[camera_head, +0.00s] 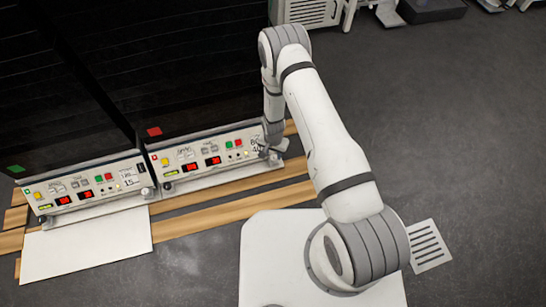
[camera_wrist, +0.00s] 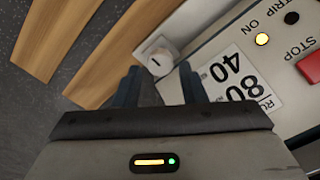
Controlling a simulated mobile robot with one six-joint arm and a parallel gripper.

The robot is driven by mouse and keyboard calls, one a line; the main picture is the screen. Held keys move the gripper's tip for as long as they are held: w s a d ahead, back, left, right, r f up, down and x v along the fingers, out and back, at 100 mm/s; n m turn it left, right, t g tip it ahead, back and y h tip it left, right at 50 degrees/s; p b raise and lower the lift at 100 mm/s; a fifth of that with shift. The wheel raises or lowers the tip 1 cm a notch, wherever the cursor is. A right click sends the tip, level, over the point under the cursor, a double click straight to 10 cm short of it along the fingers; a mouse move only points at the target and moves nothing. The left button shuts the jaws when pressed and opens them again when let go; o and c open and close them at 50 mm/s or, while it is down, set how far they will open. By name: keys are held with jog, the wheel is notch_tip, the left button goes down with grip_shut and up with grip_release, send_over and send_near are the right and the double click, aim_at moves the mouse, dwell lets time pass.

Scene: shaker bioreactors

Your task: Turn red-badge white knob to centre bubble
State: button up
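The red badge (camera_head: 153,131) is on the dark cabinet above the right control panel (camera_head: 205,158). My gripper (camera_head: 268,148) is at this panel's right end. In the wrist view a white knob (camera_wrist: 157,57) with a dark mark on top sits beside the panel corner. My gripper's two dark fingers (camera_wrist: 158,72) stand apart, one on each side of the knob's near edge; I cannot tell whether they touch it. A small yellow-green strip (camera_head: 171,172), possibly the bubble level, shows at the panel's lower left; its bubble is too small to read.
A left panel with a green badge (camera_head: 15,168) stands beside it. A red STOP button (camera_wrist: 310,67) and a lit ON lamp (camera_wrist: 262,39) are near my fingers. Wooden slats (camera_head: 235,190) lie in front, and a white plate (camera_head: 85,245) lies at left.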

aim_at(273, 161)
jog(key=shift+f+b, duration=0.35)
jog(key=shift+f, duration=1.05)
jog(key=shift+c, duration=0.5)
jog(key=c, duration=0.6)
